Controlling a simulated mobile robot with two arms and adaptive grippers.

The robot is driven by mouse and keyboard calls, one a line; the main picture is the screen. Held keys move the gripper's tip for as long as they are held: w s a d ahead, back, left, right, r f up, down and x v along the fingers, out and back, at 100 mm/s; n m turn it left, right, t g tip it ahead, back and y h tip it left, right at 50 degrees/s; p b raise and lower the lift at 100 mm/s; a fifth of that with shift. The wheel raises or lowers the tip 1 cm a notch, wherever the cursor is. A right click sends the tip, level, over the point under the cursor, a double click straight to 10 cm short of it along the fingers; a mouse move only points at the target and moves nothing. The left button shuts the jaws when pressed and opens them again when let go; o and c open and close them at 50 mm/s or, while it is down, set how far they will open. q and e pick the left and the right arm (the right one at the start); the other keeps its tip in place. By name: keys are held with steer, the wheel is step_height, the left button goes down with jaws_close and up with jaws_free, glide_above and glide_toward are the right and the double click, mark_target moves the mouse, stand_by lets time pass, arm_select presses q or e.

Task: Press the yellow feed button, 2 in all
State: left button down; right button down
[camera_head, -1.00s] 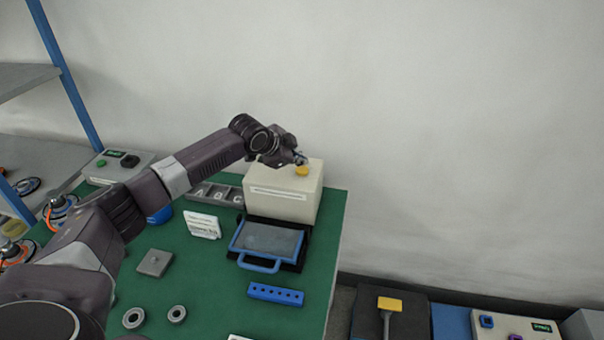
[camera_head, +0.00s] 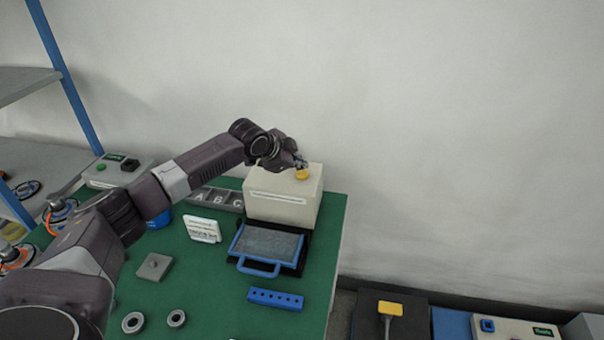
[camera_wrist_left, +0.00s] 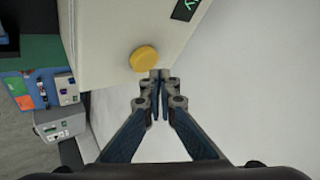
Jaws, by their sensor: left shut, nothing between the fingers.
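The yellow feed button (camera_head: 302,174) sits on top of a cream box (camera_head: 283,200) at the back of the green table. In the left wrist view the yellow button (camera_wrist_left: 144,59) is just beyond and left of the fingertips. My left gripper (camera_head: 300,161) is at the button's upper edge in the head view; it also shows in the left wrist view (camera_wrist_left: 159,76) with its fingertips together and nothing between them. I cannot tell whether the tips touch the button. My right gripper is not in view.
A blue-framed tray (camera_head: 268,243) lies in front of the box. A wall stands behind.

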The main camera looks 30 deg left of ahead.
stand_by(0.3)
arm_select(q)
steer(key=shift+f, duration=0.1)
steer(key=shift+f, duration=0.35)
steer(key=shift+f, duration=0.55)
stand_by(0.6)
steer(key=shift+r, duration=0.1)
steer(key=shift+r+p, duration=0.85)
steer(key=shift+p, duration=0.05)
steer(key=shift+r, duration=0.1)
